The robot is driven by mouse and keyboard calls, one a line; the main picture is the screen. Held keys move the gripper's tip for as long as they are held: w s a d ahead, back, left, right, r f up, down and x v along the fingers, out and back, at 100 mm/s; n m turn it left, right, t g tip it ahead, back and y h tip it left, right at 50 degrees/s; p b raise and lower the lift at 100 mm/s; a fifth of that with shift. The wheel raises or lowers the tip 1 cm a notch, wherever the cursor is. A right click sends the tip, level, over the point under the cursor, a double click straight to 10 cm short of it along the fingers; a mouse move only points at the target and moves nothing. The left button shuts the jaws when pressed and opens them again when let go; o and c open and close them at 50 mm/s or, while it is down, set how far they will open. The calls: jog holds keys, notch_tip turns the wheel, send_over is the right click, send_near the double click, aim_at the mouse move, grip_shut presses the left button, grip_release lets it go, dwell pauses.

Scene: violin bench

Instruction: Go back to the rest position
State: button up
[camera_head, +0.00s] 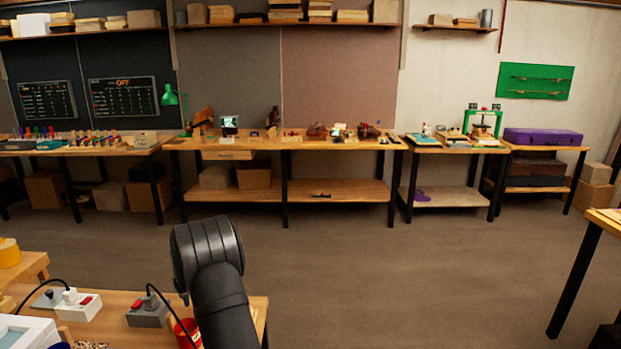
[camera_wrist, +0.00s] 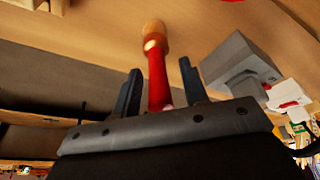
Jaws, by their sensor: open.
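My gripper (camera_wrist: 160,66) shows in the wrist view with its two dark fingers apart. A red-handled tool with a wooden end (camera_wrist: 154,38) shows between the fingers, with a gap on each side. It seems to be at the wooden bench (camera_wrist: 90,25); I cannot tell whether it lies or stands. In the head view my dark arm rises in front of the near bench (camera_head: 115,325), and my gripper is not visible there.
A grey switch box (camera_wrist: 238,62) is right of my gripper in the wrist view; it also shows in the head view (camera_head: 147,314), with a cable. A white switch box (camera_head: 80,307) and a red item (camera_head: 186,333) are nearby. Open floor (camera_head: 400,270) lies beyond.

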jog(key=shift+r, duration=1.95)
dwell(0.9)
